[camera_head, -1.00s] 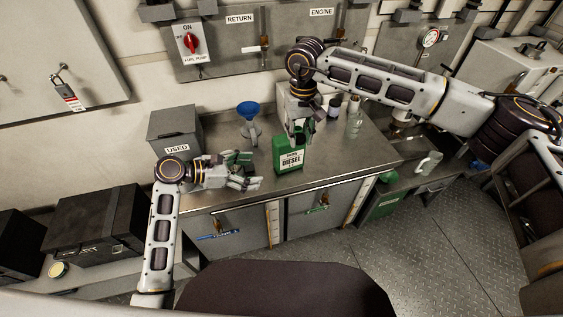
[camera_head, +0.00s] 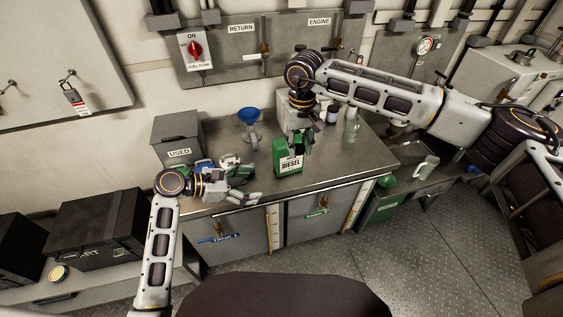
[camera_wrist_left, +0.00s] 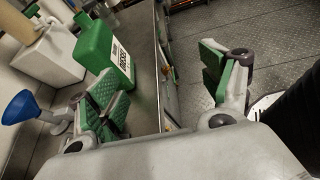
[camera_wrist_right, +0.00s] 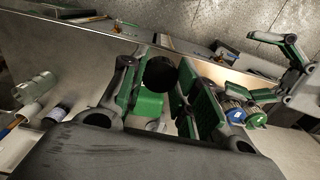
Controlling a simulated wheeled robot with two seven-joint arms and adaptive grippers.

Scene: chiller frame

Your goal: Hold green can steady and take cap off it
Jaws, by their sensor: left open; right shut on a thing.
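The green can (camera_head: 288,162) with a white DIESEL label stands upright on the metal bench; it also shows in the left wrist view (camera_wrist_left: 97,45). My right gripper (camera_head: 297,143) comes down from above onto its top. In the right wrist view my right gripper (camera_wrist_right: 158,85) is shut on a round black cap (camera_wrist_right: 160,73), with the green can (camera_wrist_right: 150,104) below.
A blue funnel (camera_head: 248,116) stands behind, left of the can. A grey USED bin (camera_head: 178,135) is at the bench's back left. Filters (camera_head: 230,161) stand behind my left gripper. A bottle (camera_head: 351,126) stands back right. The bench front edge (camera_head: 340,185) is near the can.

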